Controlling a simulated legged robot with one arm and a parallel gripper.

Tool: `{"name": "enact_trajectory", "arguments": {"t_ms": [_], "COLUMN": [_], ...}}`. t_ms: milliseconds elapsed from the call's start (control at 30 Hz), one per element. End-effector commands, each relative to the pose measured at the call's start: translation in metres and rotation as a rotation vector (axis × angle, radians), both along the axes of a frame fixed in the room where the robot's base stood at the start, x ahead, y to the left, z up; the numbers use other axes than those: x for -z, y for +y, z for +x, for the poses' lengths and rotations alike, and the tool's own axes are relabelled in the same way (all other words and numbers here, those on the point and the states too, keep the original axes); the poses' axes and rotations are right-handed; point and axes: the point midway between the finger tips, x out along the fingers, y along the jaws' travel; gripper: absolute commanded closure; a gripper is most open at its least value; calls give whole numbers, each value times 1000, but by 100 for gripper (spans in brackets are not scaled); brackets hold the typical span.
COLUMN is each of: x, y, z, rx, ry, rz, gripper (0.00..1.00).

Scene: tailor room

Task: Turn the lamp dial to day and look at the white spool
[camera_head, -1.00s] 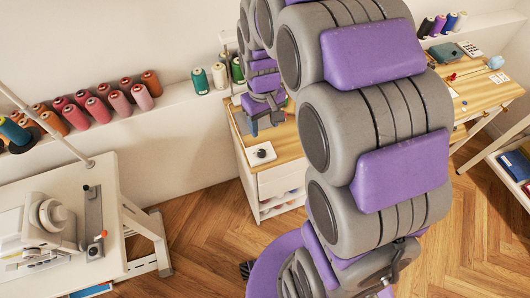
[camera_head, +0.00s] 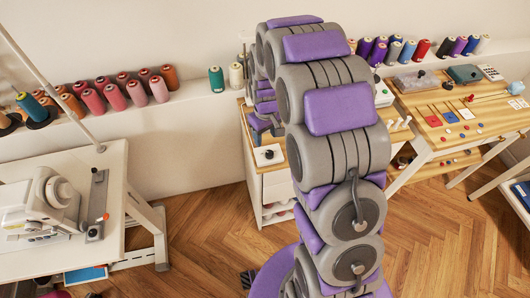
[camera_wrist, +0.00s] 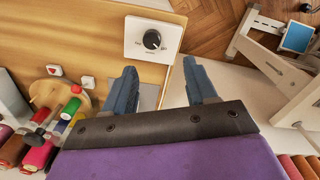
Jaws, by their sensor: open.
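The lamp dial is a black round knob on a white plate (camera_wrist: 152,40), near the edge of a wooden top in the wrist view. Its lettering is too small to read. In the head view the dial plate (camera_head: 268,155) lies on a small white cabinet. My gripper (camera_wrist: 160,84) is open and empty, its two blue fingers just short of the plate and apart from the knob. In the head view it is small (camera_head: 266,126), behind my arm. A cream-white spool (camera_head: 236,75) stands on the wall ledge beside a green spool (camera_head: 216,79).
Several coloured spools line the ledge. A sewing machine (camera_head: 50,198) stands on a white table at left. A wooden table (camera_head: 440,118) at right holds small items. In the wrist view, a round wooden thread holder (camera_wrist: 48,96) sits left of my gripper. Wooden floor lies between the tables.

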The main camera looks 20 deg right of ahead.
Motion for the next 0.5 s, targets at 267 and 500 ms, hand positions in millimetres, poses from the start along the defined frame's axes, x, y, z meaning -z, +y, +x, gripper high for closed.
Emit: {"name": "enact_trajectory", "arguments": {"t_ms": [267, 500], "x": [58, 87], "y": [-1, 6], "z": [-2, -2], "rx": [3, 1], "ry": [4, 2], "rz": [0, -9], "gripper": [43, 43]}}
